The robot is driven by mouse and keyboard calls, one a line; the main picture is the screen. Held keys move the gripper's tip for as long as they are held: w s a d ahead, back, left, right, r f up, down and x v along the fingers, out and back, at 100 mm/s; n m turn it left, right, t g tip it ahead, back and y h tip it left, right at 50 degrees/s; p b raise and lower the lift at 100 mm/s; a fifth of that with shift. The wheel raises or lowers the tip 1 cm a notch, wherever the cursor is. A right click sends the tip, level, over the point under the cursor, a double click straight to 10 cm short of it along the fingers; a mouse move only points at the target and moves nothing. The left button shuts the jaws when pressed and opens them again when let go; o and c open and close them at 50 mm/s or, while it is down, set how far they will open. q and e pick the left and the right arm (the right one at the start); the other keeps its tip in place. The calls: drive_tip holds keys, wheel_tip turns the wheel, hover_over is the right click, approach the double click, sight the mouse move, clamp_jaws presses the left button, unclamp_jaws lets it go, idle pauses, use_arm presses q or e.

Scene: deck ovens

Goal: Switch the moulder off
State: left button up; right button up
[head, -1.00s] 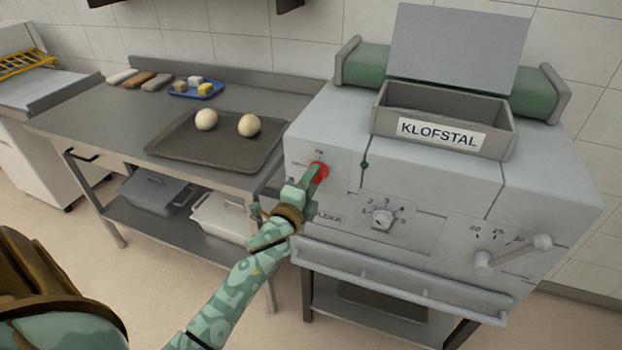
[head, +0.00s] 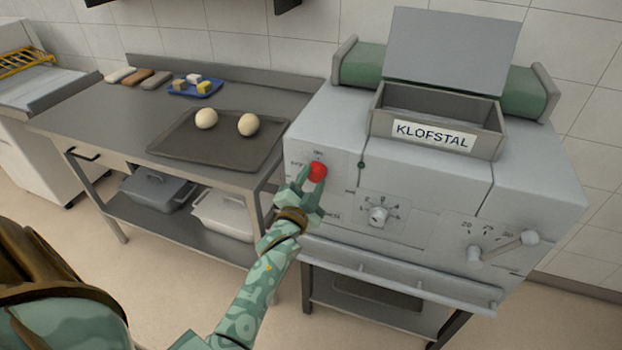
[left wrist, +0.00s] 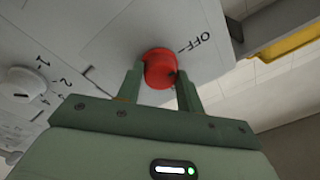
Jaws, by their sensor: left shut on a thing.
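The moulder (head: 420,190) is the pale grey machine on the right, with a KLOFSTAL label on its hopper. Its red knob (head: 317,170) is on the upper left of the front panel. My left gripper (head: 312,182) is shut on this red knob. In the left wrist view the red knob (left wrist: 159,68) sits between the two fingers (left wrist: 160,85), with the OFF mark (left wrist: 194,43) on the panel to its upper right. I cannot tell clearly which mark the knob points to. My right gripper is not in view.
A numbered dial (head: 377,216) and a lever (head: 502,247) are to the right on the panel. A steel table (head: 95,118) stands at the left, with a dark tray (head: 190,152) holding two dough balls and a blue tray (head: 181,91) behind.

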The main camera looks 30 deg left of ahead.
use_arm(q)
drive_tip(key=shift+f+n, duration=0.15)
drive_tip(key=shift+n, duration=0.15)
idle(0.4)
drive_tip(key=o, duration=1)
